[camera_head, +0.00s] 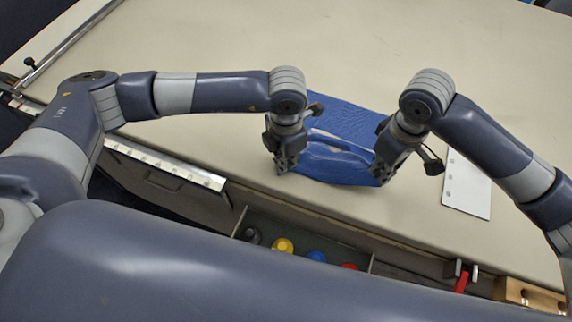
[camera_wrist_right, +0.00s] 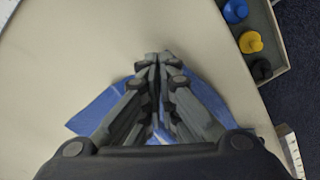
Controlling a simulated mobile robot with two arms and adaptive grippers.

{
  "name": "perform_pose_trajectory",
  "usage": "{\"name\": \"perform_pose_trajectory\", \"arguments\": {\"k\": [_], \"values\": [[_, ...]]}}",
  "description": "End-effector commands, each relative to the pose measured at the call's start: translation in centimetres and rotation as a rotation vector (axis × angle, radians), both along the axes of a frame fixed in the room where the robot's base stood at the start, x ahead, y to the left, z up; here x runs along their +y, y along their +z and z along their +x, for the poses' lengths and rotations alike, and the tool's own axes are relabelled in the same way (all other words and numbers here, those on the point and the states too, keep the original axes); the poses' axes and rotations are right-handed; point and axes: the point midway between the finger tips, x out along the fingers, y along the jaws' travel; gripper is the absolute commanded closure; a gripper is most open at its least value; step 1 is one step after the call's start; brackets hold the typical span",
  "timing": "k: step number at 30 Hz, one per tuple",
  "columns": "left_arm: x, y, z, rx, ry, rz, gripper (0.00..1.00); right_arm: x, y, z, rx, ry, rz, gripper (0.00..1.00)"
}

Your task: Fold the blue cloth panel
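The blue cloth panel (camera_head: 348,120) lies near the table's front edge, between my two grippers. Its near part is raised and bowed between them, with a pale gap behind it; the far part lies flat. My left gripper (camera_head: 283,168) is at the cloth's near left corner and appears shut on it. My right gripper (camera_head: 378,176) is at the near right corner, its fingers together on the cloth. In the right wrist view the fingers (camera_wrist_right: 158,62) are closed, and cloth (camera_wrist_right: 92,112) shows on both sides of them. The grippers hide parts of the cloth's sides.
An open drawer (camera_head: 238,222) under the front edge holds black, yellow (camera_head: 283,246), blue and red items. A white sheet (camera_head: 467,186) lies right of my right gripper. A wooden block (camera_head: 530,296) is at the lower right. The table beyond the cloth is clear.

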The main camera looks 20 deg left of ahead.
Motion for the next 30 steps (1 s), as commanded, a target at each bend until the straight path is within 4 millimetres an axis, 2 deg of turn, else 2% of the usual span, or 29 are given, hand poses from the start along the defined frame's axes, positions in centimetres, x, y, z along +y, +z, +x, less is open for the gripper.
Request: {"name": "perform_pose_trajectory", "arguments": {"k": [14,17,24,30], "values": [[0.0,0.2,0.0,-0.001,0.000,-0.001,1.00,0.0,0.0,0.0,0.000,0.000,0.000,1.00],[0.0,1.1,0.0,0.000,-0.001,-0.001,1.00,0.0,0.0,0.0,0.000,0.000,0.000,1.00],[0.0,4.4,0.1,-0.002,-0.001,-0.001,1.00,0.0,0.0,0.0,0.000,0.000,0.000,1.00],[0.0,5.0,0.0,0.001,0.000,-0.001,1.00,0.0,0.0,0.0,0.000,0.000,0.000,1.00]]}}
